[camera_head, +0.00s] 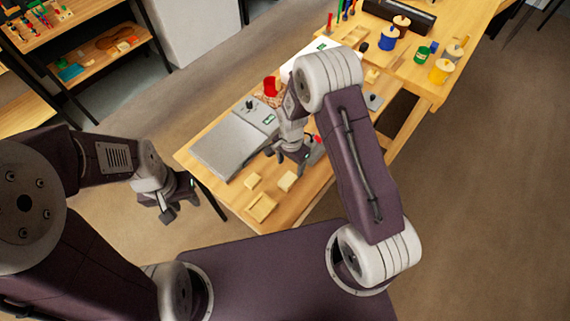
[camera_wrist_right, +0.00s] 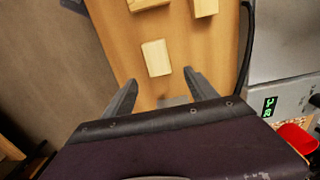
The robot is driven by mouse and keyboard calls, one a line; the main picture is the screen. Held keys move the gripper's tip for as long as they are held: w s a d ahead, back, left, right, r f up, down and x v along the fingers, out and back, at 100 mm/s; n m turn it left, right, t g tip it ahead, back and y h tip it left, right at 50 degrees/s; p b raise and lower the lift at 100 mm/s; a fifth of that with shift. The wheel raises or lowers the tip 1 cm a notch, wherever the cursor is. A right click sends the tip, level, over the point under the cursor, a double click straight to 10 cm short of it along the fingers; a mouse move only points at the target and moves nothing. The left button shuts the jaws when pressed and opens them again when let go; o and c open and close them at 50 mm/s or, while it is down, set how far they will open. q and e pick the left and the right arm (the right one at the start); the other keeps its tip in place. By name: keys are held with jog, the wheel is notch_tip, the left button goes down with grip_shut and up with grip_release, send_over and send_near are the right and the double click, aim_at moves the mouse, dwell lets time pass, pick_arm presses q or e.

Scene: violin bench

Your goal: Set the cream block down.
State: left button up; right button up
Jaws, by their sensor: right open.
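Three cream, wood-coloured blocks lie on the front part of the wooden bench. One small block (camera_head: 287,180) is closest to my right gripper (camera_head: 296,158). Another block (camera_head: 253,180) is left of it, and a larger one (camera_head: 261,207) is near the front edge. I cannot tell which is the task's cream block. In the right wrist view the nearest block (camera_wrist_right: 157,57) lies flat just beyond the open fingertips (camera_wrist_right: 161,88), apart from them. A small grey patch shows between the fingers. My left gripper (camera_head: 176,202) hangs off the bench's left side, with no block seen in it.
A grey machine (camera_head: 228,145) with a small display stands left of my right gripper. A red cup (camera_head: 270,86) is behind it. Several jars and spools, including a yellow one (camera_head: 441,71), stand on the far bench. Shelves (camera_head: 100,45) stand at far left.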

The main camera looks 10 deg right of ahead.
aim_at(288, 179)
jog(key=s, duration=0.1)
jog(key=s+f, duration=0.1)
jog(key=shift+s+a+f+p, duration=0.1)
jog(key=shift+s+f+p, duration=0.2)
jog(key=shift+w+f, duration=0.4)
jog(key=shift+f, duration=0.2)
jog(key=shift+w+f, duration=0.35)
jog(key=shift+f, duration=0.2)
jog(key=f, duration=0.2)
jog(key=a+f+p, duration=0.1)
jog(key=shift+s+f, duration=0.1)
jog(key=shift+f, duration=0.25)
jog(key=shift+s+f, duration=0.1)
jog(key=shift+f, duration=0.2)
jog(key=shift+w+d, duration=0.1)
jog(key=shift+w, duration=0.15)
jog(key=c, duration=0.9)
jog(key=shift+s, duration=0.1)
grip_shut()
pick_arm(q)
jog(key=shift+s+r, duration=0.9)
jog(key=shift+r, duration=0.3)
